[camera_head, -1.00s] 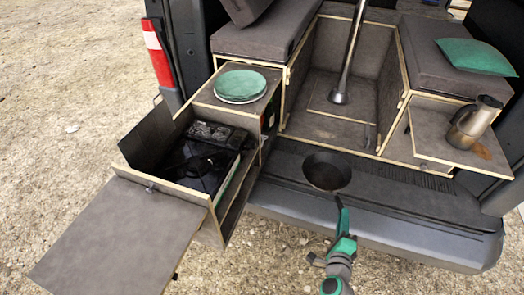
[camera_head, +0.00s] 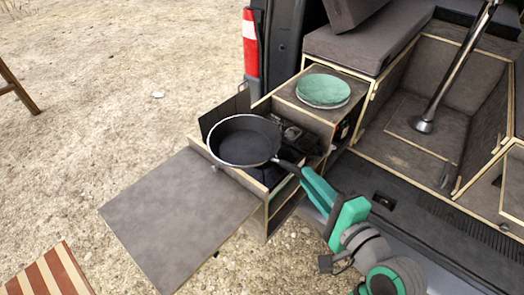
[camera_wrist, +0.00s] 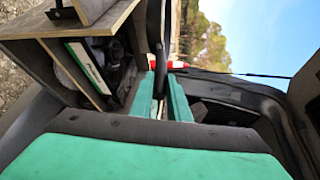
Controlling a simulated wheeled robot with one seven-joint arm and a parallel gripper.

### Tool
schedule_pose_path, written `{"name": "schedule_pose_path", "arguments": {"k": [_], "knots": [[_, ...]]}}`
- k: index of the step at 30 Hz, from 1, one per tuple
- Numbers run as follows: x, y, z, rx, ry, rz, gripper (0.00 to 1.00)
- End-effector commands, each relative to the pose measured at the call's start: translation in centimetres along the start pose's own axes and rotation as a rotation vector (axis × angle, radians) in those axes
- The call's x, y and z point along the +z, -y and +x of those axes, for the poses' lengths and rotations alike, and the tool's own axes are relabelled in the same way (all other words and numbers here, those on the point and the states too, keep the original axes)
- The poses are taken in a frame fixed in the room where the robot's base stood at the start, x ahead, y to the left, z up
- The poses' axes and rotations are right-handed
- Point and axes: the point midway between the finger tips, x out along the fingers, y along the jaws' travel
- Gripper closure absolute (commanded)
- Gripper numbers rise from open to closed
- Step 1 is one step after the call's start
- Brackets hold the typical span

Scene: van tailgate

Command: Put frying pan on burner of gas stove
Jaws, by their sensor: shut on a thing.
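The black frying pan (camera_head: 244,141) is held level, in the head view over the front part of the pulled-out drawer. My gripper (camera_head: 310,178) is shut on its handle, to the right of the pan. In the wrist view, the green fingers of my gripper (camera_wrist: 161,98) close around the dark handle. The gas stove (camera_head: 297,136) sits inside the drawer, behind and to the right of the pan. The pan hides part of it, and I cannot make out its burner clearly. The pan appears above the drawer walls; whether it touches them I cannot tell.
A grey board (camera_head: 180,208) extends from the drawer's front. Green plates (camera_head: 324,90) stand on the cabinet top behind the stove. A metal table leg (camera_head: 455,70) rises in the van at right. A striped stool (camera_head: 48,275) stands at lower left. Open gravel lies left.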

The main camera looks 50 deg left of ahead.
Motion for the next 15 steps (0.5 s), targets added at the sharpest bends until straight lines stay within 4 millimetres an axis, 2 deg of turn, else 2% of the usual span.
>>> {"name": "schedule_pose_path", "arguments": {"k": [3,7,15], "knots": [[1.2,0.0,-0.1,0.001,0.025,-0.004,1.0],[1.1,-0.1,0.3,0.002,0.033,-0.003,1.0],[-2.6,-1.1,3.8,0.003,0.035,-0.002,1.0]]}}
